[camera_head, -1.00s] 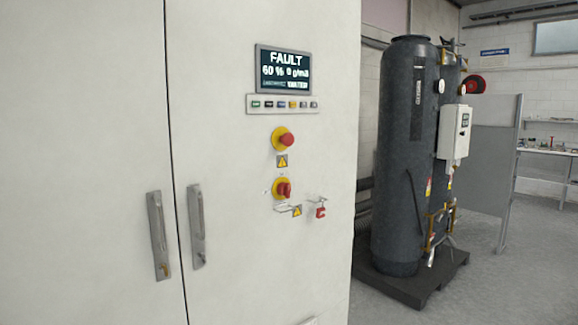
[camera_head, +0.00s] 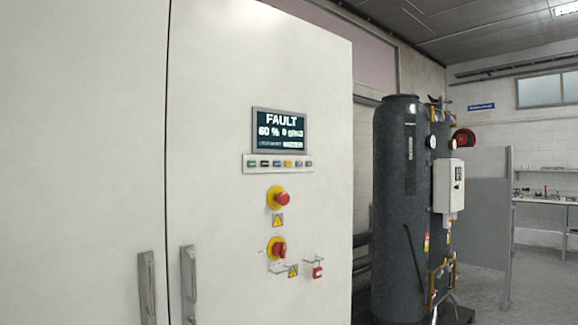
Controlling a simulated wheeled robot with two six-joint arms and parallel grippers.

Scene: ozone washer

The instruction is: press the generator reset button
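The white generator cabinet (camera_head: 225,75) fills the left and middle of the head view. Its display (camera_head: 280,131) reads FAULT, 60 % and 0 g/m3. A strip of small coloured buttons (camera_head: 278,163) runs under the display; their labels are too small to read, so I cannot tell which is the reset. Below are a red mushroom button (camera_head: 281,200) on a yellow collar and a red rotary switch (camera_head: 278,249) on a yellow plate. A red padlock (camera_head: 317,271) hangs at the lower right of the switch. Neither gripper is in view.
Two metal door handles (camera_head: 188,285) stand out from the cabinet front. Dark grey tanks (camera_head: 400,210) with a white control box (camera_head: 449,186) stand to the right. A grey partition (camera_head: 485,225) and a bench (camera_head: 545,201) are farther back, with open floor between.

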